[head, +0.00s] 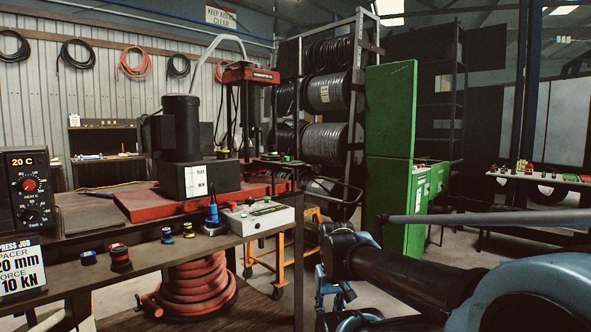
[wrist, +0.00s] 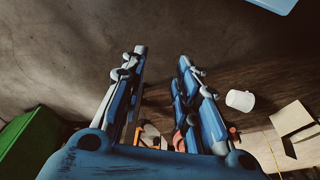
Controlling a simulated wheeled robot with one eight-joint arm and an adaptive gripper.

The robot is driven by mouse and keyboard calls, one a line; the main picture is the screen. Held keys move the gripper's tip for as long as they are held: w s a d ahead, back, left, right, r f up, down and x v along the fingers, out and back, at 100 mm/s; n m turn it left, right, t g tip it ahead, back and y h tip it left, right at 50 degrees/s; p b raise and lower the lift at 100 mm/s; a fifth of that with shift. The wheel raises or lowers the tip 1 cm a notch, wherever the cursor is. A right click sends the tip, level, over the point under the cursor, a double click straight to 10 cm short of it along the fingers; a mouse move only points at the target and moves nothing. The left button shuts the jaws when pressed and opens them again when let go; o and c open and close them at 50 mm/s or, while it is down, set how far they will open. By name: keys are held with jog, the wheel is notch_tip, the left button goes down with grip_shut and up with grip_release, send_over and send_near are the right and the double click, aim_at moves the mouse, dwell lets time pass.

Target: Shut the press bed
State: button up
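A machine with a black cylinder motor (head: 181,128) and a red base (head: 170,201) stands on the workbench in the head view. Behind it is a red-topped press frame (head: 250,76). I cannot tell which part is the press bed, or whether it is open or shut. My gripper (head: 336,292) is low in the head view, right of the bench and apart from it, partly hidden by my arm. In the wrist view my gripper (wrist: 163,56) has its two blue fingers spread, with nothing between them.
The bench (head: 150,258) holds a control box (head: 30,190), a job sign (head: 20,268), small coloured spools (head: 119,258) and a white box (head: 258,217). An orange cart (head: 262,262) and a green cabinet (head: 391,150) stand beyond. A white cup-like object (wrist: 240,100) shows in the wrist view.

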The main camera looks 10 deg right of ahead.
jog(key=w+a+r+m+t+y, duration=0.2)
jog(key=w+r+m+y, duration=0.1)
jog(key=w+r, duration=0.7)
jog(key=w+a+r+m+t+y, duration=0.2)
jog(key=w+r+y, duration=0.1)
jog(key=w+r, duration=0.7)
jog(key=w+d+r+m+t+y, duration=0.2)
jog(key=w+d+r, duration=0.2)
jog(key=w+r, duration=0.55)
jog(key=m+t+y, duration=0.1)
jog(key=m+t, duration=0.3)
send_near(300, 165)
jog(key=x, duration=1.1)
jog(key=shift+s, duration=0.1)
jog(key=shift+d, duration=0.1)
grip_shut()
